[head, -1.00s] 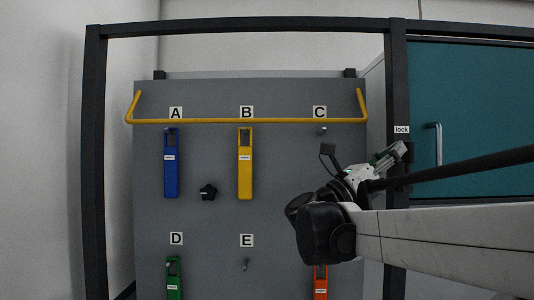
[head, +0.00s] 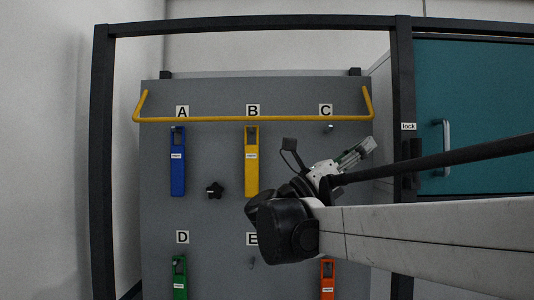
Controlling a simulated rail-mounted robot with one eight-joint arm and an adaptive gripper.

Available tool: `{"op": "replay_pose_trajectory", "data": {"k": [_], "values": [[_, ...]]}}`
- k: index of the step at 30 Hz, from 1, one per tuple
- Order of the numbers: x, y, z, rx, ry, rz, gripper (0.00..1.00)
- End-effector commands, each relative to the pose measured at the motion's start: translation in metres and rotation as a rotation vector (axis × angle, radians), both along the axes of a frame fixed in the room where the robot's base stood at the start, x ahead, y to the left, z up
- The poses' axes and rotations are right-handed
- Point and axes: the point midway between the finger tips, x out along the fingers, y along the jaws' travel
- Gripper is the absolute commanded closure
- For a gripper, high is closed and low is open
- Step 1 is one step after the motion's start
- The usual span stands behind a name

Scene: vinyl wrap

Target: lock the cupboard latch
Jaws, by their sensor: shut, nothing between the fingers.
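The teal cupboard door (head: 475,100) is at the right, with a metal handle (head: 446,145) near its left edge. A dark latch (head: 411,163) sits on the black post below the "lock" label (head: 408,127). My gripper (head: 368,147) is shut and empty. It is left of the post and apart from the latch, in front of the grey panel's right edge. The latch's setting is too small and dark to tell.
The grey panel (head: 215,225) carries a yellow rail (head: 250,118), a blue tool (head: 178,160), a yellow tool (head: 252,160), a green tool (head: 180,275), an orange tool (head: 327,280) and a black knob (head: 214,190). My arm crosses the lower right.

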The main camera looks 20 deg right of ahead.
Motion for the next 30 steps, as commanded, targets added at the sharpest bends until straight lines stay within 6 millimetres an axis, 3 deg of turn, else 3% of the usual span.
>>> {"op": "replay_pose_trajectory", "data": {"k": [3, 9, 30], "values": [[0.004, 0.021, -0.001, 0.0, 0.001, 0.005, 1.0], [0.006, 0.04, 0.0, -0.001, 0.001, 0.002, 1.0], [0.009, 0.044, 0.001, -0.016, 0.035, 0.02, 1.0]]}}
